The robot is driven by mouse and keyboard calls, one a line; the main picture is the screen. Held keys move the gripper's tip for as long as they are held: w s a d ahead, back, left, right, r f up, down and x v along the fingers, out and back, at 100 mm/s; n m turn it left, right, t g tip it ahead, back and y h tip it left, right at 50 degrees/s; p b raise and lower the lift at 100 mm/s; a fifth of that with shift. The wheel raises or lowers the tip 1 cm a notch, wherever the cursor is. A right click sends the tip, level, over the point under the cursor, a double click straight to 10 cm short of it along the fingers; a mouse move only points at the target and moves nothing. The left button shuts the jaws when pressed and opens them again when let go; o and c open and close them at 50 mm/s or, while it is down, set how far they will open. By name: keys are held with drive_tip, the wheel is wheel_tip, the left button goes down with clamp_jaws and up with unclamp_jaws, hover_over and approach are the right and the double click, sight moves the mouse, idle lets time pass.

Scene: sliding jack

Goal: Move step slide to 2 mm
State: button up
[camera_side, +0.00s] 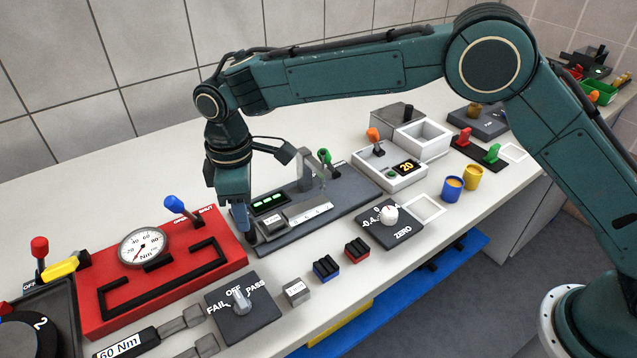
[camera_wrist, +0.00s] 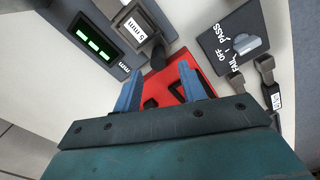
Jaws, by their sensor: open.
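The step slide's dark base (camera_side: 350,199) lies along the bench in the middle of the side view. On it are a pale graduated bar (camera_side: 308,212) and a small block with a white label (camera_side: 272,221). The label (camera_wrist: 134,29) reads "5 mm" in the wrist view. A dark knob (camera_wrist: 157,50) sticks out at the block's end. A display with green marks (camera_side: 269,201) sits beside the bar. My gripper (camera_wrist: 163,88) is open, fingers pointing down near the knob end. Nothing shows between the fingers; whether they touch the knob cannot be told.
A red gauge panel (camera_side: 165,295) with a blue lever (camera_side: 178,204) stands just left of my gripper. A grey OFF/PASS/FAIL switch (camera_side: 243,308) and small blocks (camera_side: 326,268) lie in front. A ZERO dial (camera_side: 390,222) and two cups (camera_side: 453,189) stand to the right.

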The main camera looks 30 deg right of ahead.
wheel_tip(320, 180, up, 10)
drive_tip(key=shift+f, duration=0.25)
idle(0.5)
wheel_tip(320, 180, up, 8)
idle(0.9)
